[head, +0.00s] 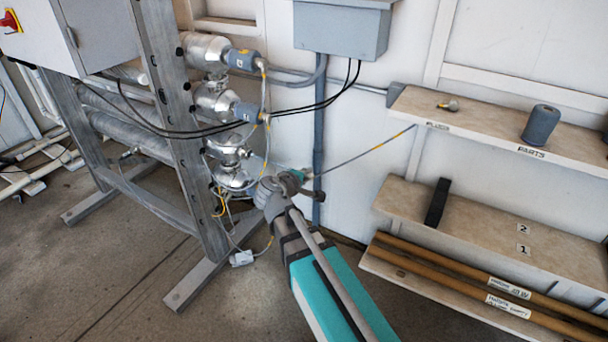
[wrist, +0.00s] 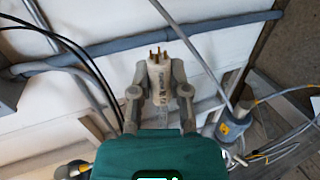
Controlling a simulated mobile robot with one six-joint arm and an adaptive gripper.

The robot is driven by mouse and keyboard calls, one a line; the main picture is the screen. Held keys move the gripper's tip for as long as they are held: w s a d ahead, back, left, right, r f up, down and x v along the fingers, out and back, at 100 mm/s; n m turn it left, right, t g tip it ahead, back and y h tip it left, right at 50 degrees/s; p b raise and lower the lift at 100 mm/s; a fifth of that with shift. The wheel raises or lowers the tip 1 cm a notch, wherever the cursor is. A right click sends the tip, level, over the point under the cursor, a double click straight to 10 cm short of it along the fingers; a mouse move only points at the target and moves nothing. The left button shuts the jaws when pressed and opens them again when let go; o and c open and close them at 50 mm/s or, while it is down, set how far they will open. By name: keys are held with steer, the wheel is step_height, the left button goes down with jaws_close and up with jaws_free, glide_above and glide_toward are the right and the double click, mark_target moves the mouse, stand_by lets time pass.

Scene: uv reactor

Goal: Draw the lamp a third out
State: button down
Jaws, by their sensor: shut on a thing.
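In the wrist view a cream lamp end cap (wrist: 158,74) with dark printing and several brass pins sits between the two grey fingers of my gripper (wrist: 159,82). The fingers are shut on it from both sides, and the pins point away from the camera. The part behind the cap is mostly hidden by my gripper. In the head view my gripper (head: 283,184) is at the right of the lowest silver reactor vessel (head: 233,178). Whether the lamp is inside that vessel, and how far, I cannot tell.
Grey end caps (head: 243,59) close the upper vessels. Several cables hang close around my gripper. A thin grey line with a yellow mark (head: 378,147) runs rightward toward the shelf (head: 480,125), which holds a blue-grey cylinder (head: 540,125). A frame foot (head: 215,270) stands below.

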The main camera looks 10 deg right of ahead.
steer(key=s+d, duration=0.1)
steer(key=d, duration=0.1)
steer(key=s+d, duration=0.2)
steer(key=shift+s, duration=0.1)
stand_by(0.5)
steer(key=shift+d, duration=0.1)
